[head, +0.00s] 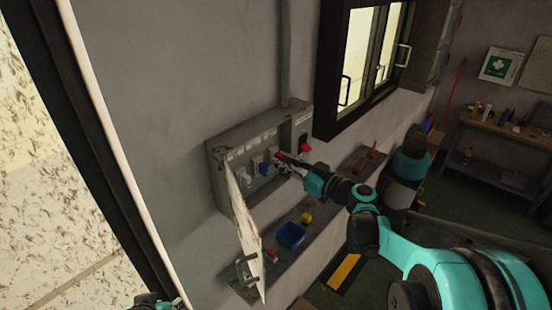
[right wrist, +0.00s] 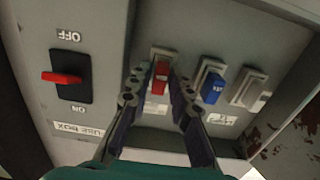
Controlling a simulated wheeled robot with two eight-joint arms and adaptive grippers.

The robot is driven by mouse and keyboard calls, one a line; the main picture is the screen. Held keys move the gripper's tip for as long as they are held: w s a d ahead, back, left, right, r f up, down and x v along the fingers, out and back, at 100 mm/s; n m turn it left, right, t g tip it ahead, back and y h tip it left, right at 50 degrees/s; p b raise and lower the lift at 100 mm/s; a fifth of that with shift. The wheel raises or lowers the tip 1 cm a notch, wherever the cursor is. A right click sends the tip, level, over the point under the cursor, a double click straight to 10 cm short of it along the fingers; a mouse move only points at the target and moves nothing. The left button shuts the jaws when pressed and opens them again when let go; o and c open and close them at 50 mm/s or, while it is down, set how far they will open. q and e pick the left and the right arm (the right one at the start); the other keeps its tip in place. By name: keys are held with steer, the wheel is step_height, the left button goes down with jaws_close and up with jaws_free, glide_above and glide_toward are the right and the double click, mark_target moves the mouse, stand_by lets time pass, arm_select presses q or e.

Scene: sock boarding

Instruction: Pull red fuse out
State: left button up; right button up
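The red fuse (right wrist: 160,77) sits in its pale holder in the grey fuse box (head: 222,165). In the right wrist view, my right gripper (right wrist: 161,72) has one fingertip on each side of the red fuse, very close to it. I cannot tell whether the fingertips touch it. In the head view, my right gripper (head: 284,160) reaches the box from the right and largely hides the red fuse. A small teal part of my left arm shows at the bottom left edge; its fingers are not seen.
A blue fuse (right wrist: 212,88) and a pale fuse (right wrist: 249,90) sit beside the red one. A red-handled OFF/ON switch (right wrist: 62,78) is on the other side. The box door (head: 246,225) hangs open. Below, a ledge holds a blue bin (head: 291,235).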

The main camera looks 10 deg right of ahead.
jaws_close()
steer(key=shift+s+d, duration=0.1)
steer(key=shift+v, duration=0.85)
steer(key=shift+s+d, duration=0.1)
steer(key=shift+v, duration=1.1)
steer(key=v, duration=2)
